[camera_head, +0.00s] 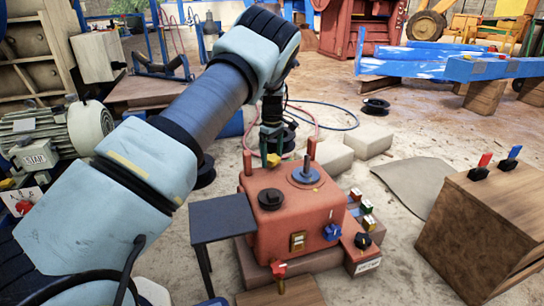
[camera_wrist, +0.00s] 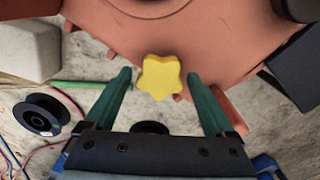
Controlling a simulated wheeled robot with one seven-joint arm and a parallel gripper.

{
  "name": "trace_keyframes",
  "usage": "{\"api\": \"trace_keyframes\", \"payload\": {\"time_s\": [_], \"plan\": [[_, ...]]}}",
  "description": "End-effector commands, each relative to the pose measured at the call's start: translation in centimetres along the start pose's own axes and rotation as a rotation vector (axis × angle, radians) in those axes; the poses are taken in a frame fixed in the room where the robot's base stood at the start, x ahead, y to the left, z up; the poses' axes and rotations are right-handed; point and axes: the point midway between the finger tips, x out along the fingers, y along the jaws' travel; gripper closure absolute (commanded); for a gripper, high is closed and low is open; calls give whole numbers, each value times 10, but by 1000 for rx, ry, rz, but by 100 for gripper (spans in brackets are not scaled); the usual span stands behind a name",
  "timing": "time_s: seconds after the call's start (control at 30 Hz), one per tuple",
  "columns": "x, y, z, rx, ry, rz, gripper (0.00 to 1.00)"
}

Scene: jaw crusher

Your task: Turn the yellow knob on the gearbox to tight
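The gearbox (camera_head: 300,225) is an orange-red metal box in the middle of the head view. The yellow knob (camera_head: 273,160) is at its back left edge. In the wrist view the yellow knob (camera_wrist: 160,77) is star-shaped with rounded lobes, in front of the orange gearbox casing (camera_wrist: 150,30). My gripper (camera_wrist: 159,74) is open, with one green finger on each side of the knob and a visible gap on both sides. In the head view my gripper (camera_head: 268,148) points down at the knob, partly hidden by my arm. No tight marking is readable.
A dark side table (camera_head: 222,217) stands left, a wooden crate (camera_head: 490,225) right. A black spool (camera_wrist: 42,115) lies on the floor.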

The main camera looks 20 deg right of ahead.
Motion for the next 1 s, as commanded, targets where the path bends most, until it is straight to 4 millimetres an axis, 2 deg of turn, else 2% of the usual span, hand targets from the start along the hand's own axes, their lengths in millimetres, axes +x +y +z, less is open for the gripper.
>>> {"api": "trace_keyframes", "payload": {"time_s": [0.07,0.63,1.0], "plan": [[0,0,0,0,0,0,21],[0,0,0,0,0,0,85],[-3,0,0,59,-1,-1,87]]}}
